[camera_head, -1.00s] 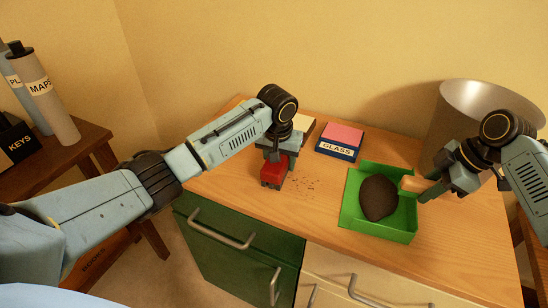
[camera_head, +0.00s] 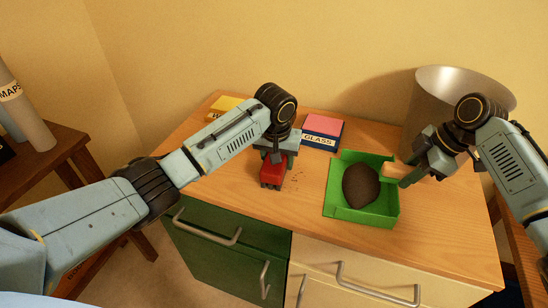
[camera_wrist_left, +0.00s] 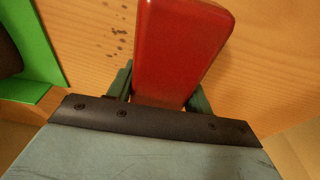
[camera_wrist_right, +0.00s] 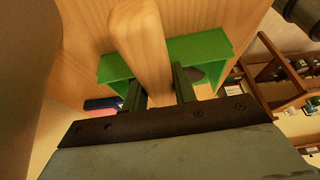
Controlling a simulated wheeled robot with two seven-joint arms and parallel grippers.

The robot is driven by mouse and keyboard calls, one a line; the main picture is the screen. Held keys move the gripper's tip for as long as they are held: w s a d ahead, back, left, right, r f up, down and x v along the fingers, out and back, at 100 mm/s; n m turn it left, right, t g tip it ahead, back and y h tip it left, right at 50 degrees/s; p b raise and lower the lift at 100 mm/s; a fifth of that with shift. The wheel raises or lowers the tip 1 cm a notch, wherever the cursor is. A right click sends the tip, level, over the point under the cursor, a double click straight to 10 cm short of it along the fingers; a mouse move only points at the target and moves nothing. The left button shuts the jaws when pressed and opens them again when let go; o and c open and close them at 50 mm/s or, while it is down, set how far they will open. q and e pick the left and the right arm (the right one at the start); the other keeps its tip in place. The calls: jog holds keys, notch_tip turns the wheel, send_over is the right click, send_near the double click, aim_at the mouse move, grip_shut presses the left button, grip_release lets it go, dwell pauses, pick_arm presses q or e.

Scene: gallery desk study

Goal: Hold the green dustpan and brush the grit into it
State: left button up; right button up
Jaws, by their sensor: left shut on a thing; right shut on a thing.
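The green dustpan (camera_head: 345,213) lies on the desk with a dark brown lump (camera_head: 360,186) in it. My right gripper (camera_head: 402,178) is shut on its wooden handle, which the right wrist view shows between the fingers (camera_wrist_right: 145,45). My left gripper (camera_head: 277,152) is shut on a red brush (camera_head: 272,172), held at the desk left of the dustpan. The brush also fills the middle of the left wrist view (camera_wrist_left: 180,50); its bristles are hidden there. Dark grit (camera_head: 297,179) lies on the wood between brush and dustpan, and shows as several specks in the left wrist view (camera_wrist_left: 119,32).
A blue and pink box marked GLASS (camera_head: 320,132) and a yellow box (camera_head: 225,106) stand at the back of the desk. A metal bin (camera_head: 455,95) is behind my right arm. Desk wood (camera_head: 225,182) left of the brush is clear.

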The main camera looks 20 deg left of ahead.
aim_at(316, 181)
pick_arm(q)
jog(key=shift+s+d+f, duration=0.1)
jog(key=shift+s+d, duration=0.1)
jog(key=shift+d, duration=0.95)
jog(key=shift+s+d+f, duration=0.1)
jog(key=shift+s+d, duration=0.05)
jog(key=shift+d, duration=1)
jog(key=shift+s+d+r, duration=0.1)
jog(key=shift+d+r, duration=0.05)
jog(key=shift+d, duration=1.45)
jog(key=shift+s+d+r, duration=0.1)
jog(key=shift+d+r, duration=0.05)
jog(key=shift+d, duration=1.4)
jog(key=a+r, duration=0.3)
jog(key=r, duration=0.4)
jog(key=shift+s, duration=0.1)
